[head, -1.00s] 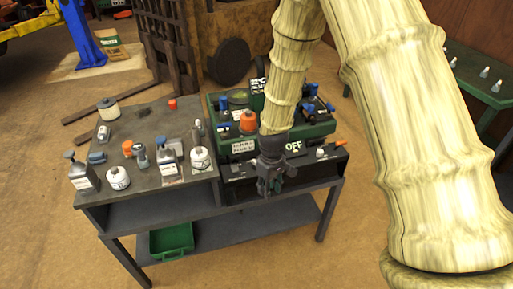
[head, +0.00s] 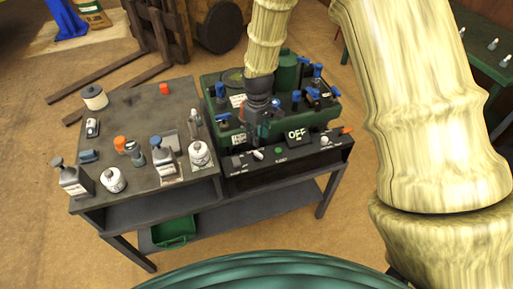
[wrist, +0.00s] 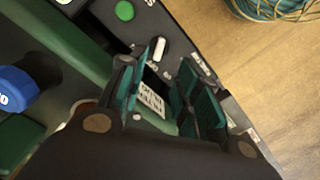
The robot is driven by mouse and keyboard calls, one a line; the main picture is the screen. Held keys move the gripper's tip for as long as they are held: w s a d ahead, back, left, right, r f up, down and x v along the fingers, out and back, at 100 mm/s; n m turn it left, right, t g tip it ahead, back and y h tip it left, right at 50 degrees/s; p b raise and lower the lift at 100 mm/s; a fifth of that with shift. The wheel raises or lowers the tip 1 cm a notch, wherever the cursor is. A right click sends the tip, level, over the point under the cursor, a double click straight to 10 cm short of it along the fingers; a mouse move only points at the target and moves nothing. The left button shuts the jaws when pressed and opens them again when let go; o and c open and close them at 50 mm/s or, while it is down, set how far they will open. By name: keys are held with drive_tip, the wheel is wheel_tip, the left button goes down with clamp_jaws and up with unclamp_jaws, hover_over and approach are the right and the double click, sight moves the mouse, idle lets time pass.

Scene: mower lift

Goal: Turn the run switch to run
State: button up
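A black control panel (head: 236,172) runs along the front of the green machine (head: 222,128). It carries a white lever switch (head: 258,155), a green button (head: 279,150) and another white switch (head: 325,141). The panel labels are too small to read, so I cannot tell which is the run switch. A display (head: 297,134) reads OFF. My gripper (head: 257,140) is above the panel, near the left white lever. In the wrist view my gripper (wrist: 160,80) is open and empty. A white lever (wrist: 159,49) lies just beyond the fingertips, apart from them, beside the green button (wrist: 124,11).
Blue-capped fittings (head: 317,72) rise from the machine behind my gripper. Bottles and canisters (head: 199,153) crowd the bench (head: 140,105) to the left. A red-orange handle (head: 346,130) sits at the panel's right end. The floor in front is clear.

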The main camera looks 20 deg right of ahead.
sight(258, 153)
drive_tip(key=shift+d+f+p, duration=0.15)
drive_tip(key=shift+f+p, duration=0.85)
drive_tip(key=shift+f, duration=3.6)
clamp_jaws()
